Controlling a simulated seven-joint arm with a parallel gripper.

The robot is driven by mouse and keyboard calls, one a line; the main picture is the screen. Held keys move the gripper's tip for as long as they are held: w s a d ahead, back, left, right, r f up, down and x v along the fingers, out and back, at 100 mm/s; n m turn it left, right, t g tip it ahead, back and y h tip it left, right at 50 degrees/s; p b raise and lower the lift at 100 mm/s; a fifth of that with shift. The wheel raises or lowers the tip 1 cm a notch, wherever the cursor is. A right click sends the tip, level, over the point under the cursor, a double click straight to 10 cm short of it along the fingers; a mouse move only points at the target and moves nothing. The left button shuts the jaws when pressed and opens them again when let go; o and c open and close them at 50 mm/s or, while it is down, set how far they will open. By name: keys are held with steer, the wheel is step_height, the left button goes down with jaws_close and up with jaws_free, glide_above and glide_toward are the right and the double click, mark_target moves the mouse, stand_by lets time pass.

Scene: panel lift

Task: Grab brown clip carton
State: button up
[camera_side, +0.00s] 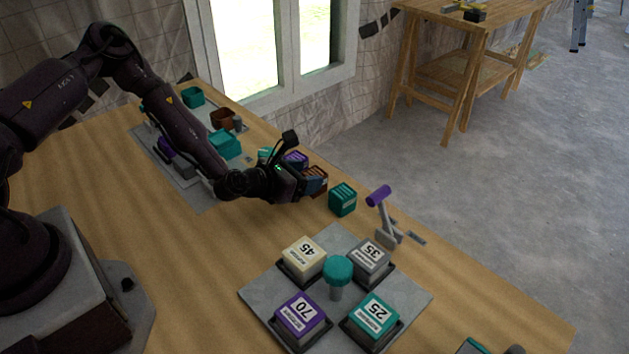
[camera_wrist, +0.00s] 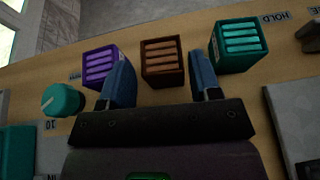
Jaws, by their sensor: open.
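The brown clip carton (camera_wrist: 162,62) is a small brown box with several lighter bars on its top. In the wrist view it stands between a purple carton and a teal carton. My gripper (camera_wrist: 160,82) is open, with one blue finger on each side of the brown carton in that view. I cannot tell whether the fingers reach down beside it or are still above it. In the side view the brown carton (camera_side: 317,178) shows just right of my gripper (camera_side: 303,190), partly hidden by it.
The purple carton (camera_wrist: 105,66) and the teal carton (camera_wrist: 238,45) stand close on either side. A teal knob (camera_wrist: 62,100) is at left in the wrist view. In the side view a grey plate (camera_side: 337,236) with several labelled blocks and a purple-handled lever (camera_side: 379,195) lie nearer.

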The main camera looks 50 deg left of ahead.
mark_target(318, 171)
steer(key=x, duration=0.4)
steer(key=shift+c, duration=0.2)
steer(key=c, duration=0.7)
steer(key=shift+o, duration=0.2)
steer(key=shift+r, duration=0.2)
